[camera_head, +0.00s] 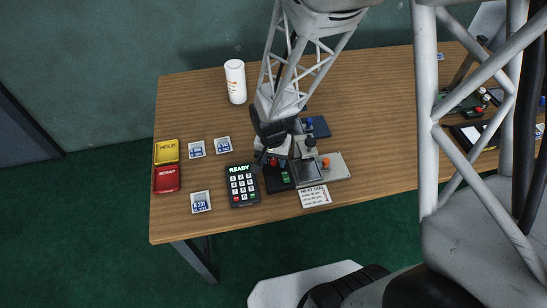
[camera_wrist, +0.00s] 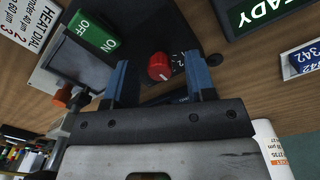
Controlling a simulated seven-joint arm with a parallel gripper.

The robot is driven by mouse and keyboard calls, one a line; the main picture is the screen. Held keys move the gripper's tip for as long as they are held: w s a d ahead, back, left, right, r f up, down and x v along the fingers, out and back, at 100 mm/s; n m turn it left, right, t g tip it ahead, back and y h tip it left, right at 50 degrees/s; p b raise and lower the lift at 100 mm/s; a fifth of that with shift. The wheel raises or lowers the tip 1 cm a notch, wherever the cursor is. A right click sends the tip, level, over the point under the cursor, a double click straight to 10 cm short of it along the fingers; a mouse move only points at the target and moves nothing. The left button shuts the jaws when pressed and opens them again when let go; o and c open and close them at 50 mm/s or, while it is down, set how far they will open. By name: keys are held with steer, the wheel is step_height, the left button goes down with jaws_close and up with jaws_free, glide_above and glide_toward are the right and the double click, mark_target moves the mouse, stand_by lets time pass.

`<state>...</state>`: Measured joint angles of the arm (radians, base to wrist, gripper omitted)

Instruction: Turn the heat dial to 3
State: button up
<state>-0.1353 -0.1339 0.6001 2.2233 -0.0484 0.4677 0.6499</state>
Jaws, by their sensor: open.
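The heat dial is a red round knob (camera_wrist: 160,67) on a dark base, with a white mark on it; a "2" shows beside it in the wrist view. In the head view the red knob (camera_head: 273,162) is partly hidden by my gripper. My gripper (camera_wrist: 158,82) is open, its two blue-grey fingers on either side of the knob in the picture. I cannot tell whether they touch it. The heat dial card (camera_head: 314,196) lies at the table's front edge. It also shows in the wrist view (camera_wrist: 30,30), with partly readable numbers.
A green OFF/ON switch (camera_wrist: 95,33) sits beside the dial. A keypad reading READY (camera_head: 242,186) stands to the left. Labelled squares, a yellow tray (camera_head: 166,151) and a red SCRAP tray (camera_head: 167,179) lie further left. A white cylinder (camera_head: 235,82) stands behind.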

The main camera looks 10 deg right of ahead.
mark_target(273, 160)
steer(key=shift+r, duration=0.1)
steer(key=shift+a+r, duration=0.1)
steer(key=shift+r, duration=3.7)
steer(key=shift+r, duration=0.25)
steer(key=s+d+r+n+t, duration=0.1)
steer(key=s+d+r+n, duration=0.1)
steer(key=s+r, duration=0.6)
steer(key=s+d+r+n+t, duration=0.1)
steer(key=s+d+r+n, duration=0.2)
steer(key=s+r, duration=0.5)
step_height(273, 160, up, 8)
steer(key=shift+s+d+f+t, duration=0.3)
steer(key=shift+d+t, duration=0.1)
steer(key=shift+d, duration=0.35)
